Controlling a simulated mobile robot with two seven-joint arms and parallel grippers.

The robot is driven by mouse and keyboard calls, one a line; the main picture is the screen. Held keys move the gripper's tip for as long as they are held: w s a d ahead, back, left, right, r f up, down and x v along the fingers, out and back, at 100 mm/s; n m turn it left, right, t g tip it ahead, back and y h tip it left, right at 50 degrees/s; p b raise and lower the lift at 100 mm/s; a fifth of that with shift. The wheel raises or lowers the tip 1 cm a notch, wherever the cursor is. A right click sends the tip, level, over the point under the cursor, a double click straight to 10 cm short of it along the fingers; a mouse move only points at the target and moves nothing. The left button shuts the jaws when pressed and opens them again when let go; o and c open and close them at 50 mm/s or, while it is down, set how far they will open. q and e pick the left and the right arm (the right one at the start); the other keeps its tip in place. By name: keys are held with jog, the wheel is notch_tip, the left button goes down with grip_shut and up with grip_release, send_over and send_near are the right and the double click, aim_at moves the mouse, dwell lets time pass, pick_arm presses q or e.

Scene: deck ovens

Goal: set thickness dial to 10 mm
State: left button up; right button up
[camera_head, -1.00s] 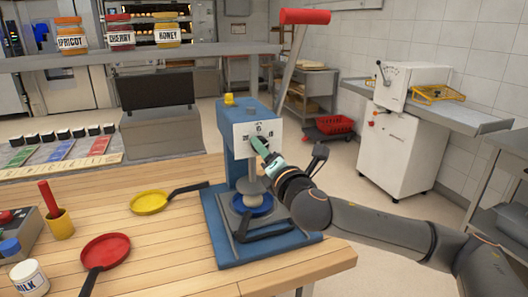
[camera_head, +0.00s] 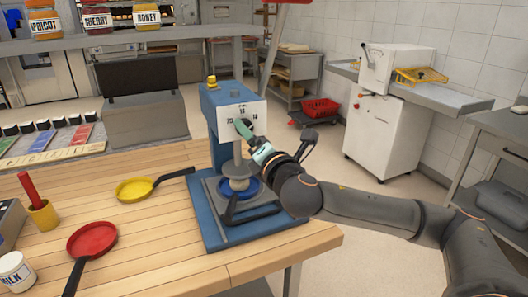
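Whether the fingers are closed on the knob is too small to tell. The dial's setting cannot be read. A blue pan (camera_head: 252,187) sits on the press base under the round plunger. My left gripper is out of view.
A yellow pan (camera_head: 134,189) and a red pan (camera_head: 92,239) lie on the table to the left, with a milk jar (camera_head: 15,270) and a yellow cup (camera_head: 43,214). Labelled jars stand on the shelf above. A white machine (camera_head: 378,140) stands at the right.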

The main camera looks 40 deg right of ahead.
jog(key=p+v, duration=0.8)
jog(key=v, duration=0.3)
dwell(0.6)
